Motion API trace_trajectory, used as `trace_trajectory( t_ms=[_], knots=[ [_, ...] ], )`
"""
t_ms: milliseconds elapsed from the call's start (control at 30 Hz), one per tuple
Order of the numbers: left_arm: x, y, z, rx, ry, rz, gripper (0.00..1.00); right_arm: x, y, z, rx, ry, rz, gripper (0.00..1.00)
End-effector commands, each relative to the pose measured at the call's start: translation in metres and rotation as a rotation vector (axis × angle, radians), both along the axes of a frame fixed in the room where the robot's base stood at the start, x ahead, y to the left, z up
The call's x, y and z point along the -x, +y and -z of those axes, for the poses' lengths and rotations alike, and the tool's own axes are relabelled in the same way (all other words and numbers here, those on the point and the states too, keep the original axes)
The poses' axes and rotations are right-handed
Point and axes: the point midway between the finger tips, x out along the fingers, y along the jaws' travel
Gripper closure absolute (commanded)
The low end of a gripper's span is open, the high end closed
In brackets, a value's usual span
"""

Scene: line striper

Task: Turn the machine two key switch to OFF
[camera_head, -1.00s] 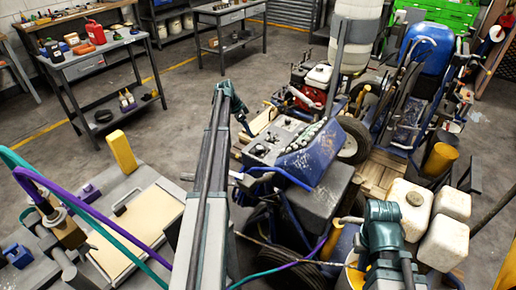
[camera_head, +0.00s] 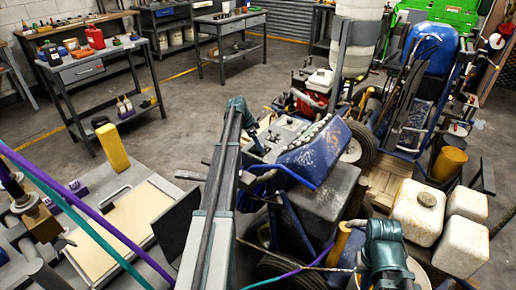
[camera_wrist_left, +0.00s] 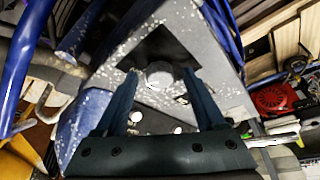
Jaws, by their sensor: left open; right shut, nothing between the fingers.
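The machine with the blue hood (camera_head: 315,148) stands right of centre in the head view, with a grey control panel (camera_head: 275,130) of small dark knobs. In the left wrist view, a round grey knob (camera_wrist_left: 158,72) sits on a dark square patch of a paint-spattered panel (camera_wrist_left: 215,62). I cannot read any label or position mark on it. My left gripper (camera_wrist_left: 160,76) is open, with one fingertip on each side of the knob in the picture; contact cannot be told.
A second blue machine (camera_head: 425,60) stands behind at the right. White jugs (camera_head: 417,212) sit near my right wrist. A yellow foam block (camera_head: 112,147) stands on a bench at the left. Purple and teal hoses (camera_head: 80,195) cross the lower left. Open floor lies at the upper left.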

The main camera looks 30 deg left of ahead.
Motion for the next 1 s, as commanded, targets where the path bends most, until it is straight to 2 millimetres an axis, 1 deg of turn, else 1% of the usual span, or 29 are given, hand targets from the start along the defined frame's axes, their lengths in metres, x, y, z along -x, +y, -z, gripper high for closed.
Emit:
trace_trajectory(
  t_ms=[167,267,300,567,600,833,1000],
  knots=[
    [-0.0001,-0.0001,-0.0008,0.000,0.000,0.000,0.28,0.0000,0.0000,-0.0008,0.000,0.000,0.000,1.00],
    [-0.0001,-0.0001,-0.0008,0.000,0.000,0.000,0.45,0.0000,0.0000,-0.0008,0.000,0.000,0.000,1.00],
    [-0.0001,-0.0001,-0.0008,0.000,0.000,0.000,0.52,0.0000,0.0000,-0.0008,0.000,0.000,0.000,1.00],
    [0.0000,0.0000,-0.0008,0.000,0.000,0.000,0.99,0.0000,-0.0001,-0.0007,0.000,0.000,0.000,1.00],
    [0.0001,-0.0001,-0.0008,0.000,0.000,0.000,1.00,0.0000,-0.0001,-0.0007,0.000,0.000,0.000,1.00],
    [0.0005,-0.0004,-0.0007,0.000,0.000,-0.013,1.00,0.0000,-0.0001,-0.0007,0.000,0.000,0.000,1.00],
    [0.0014,-0.0016,-0.0008,0.000,-0.001,-0.073,1.00,0.0000,-0.0001,-0.0007,0.000,0.000,0.000,1.00]
  ],
)
